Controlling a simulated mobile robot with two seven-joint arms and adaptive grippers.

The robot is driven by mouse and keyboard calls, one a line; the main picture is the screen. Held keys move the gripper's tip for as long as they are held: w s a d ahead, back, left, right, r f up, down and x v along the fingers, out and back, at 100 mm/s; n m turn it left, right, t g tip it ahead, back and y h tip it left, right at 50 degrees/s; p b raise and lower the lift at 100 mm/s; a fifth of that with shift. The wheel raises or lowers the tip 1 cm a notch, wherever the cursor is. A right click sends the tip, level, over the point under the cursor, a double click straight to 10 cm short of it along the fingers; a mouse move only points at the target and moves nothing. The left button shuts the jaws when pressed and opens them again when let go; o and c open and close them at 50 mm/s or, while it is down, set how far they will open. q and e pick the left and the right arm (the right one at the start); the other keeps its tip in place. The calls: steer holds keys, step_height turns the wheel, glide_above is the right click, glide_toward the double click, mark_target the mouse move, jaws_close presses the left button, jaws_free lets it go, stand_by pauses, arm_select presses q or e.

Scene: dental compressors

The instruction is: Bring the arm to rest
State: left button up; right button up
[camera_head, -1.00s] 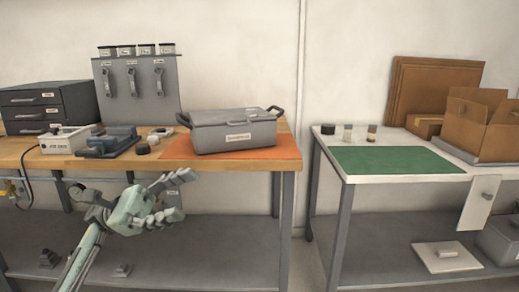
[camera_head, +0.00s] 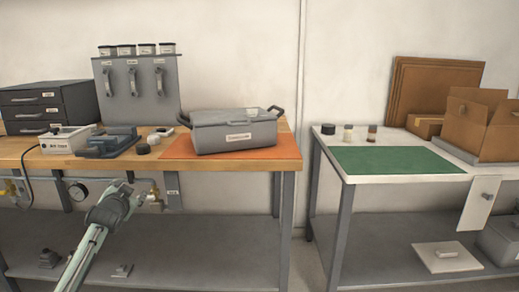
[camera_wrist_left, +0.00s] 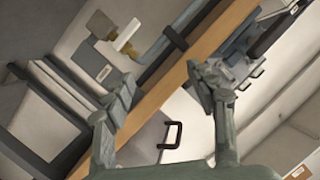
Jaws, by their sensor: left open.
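My left gripper (camera_head: 116,190) is in front of the left workbench, just below its wooden front edge. Its arm comes up from the bottom left, and in the head view the hand points away, so its fingers are hard to make out. In the left wrist view the two fingers of this gripper (camera_wrist_left: 160,88) stand wide apart, with nothing held between them. The wooden bench edge (camera_wrist_left: 155,100) runs diagonally behind them. My right gripper is in neither view.
The bench (camera_head: 255,168) bears a grey lidded box (camera_head: 235,137) on an orange mat (camera_head: 176,152). The lower shelf (camera_head: 210,250) is mostly bare. A white table (camera_head: 400,178) stands right.

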arm_select(q)
steer(key=s+d+f+n+g, duration=0.1)
steer(key=s+d+f+g, duration=0.15)
steer(key=s+f, duration=0.65)
steer(key=s+d+f+n+g+h, duration=0.1)
steer(key=s+f+g, duration=0.35)
steer(key=f, duration=0.85)
steer(key=s+d+f+n+g, duration=0.1)
steer(key=s+d+f, duration=0.1)
steer(key=s+f, duration=0.8)
steer(key=s+d+f+g, duration=0.1)
steer(key=s+d+f, duration=0.1)
steer(key=s+f, duration=0.3)
steer(key=s+d+f+g+h, duration=0.1)
steer(key=s+f, duration=0.5)
steer(key=s, duration=0.8)
steer(key=s+d+f+g, duration=0.2)
steer(key=s+f, duration=0.3)
steer(key=s, duration=0.5)
steer(key=shift+s+d+f+m+g+h, duration=0.3)
steer(key=shift+d+g, duration=0.1)
steer(key=shift+d, duration=0.1)
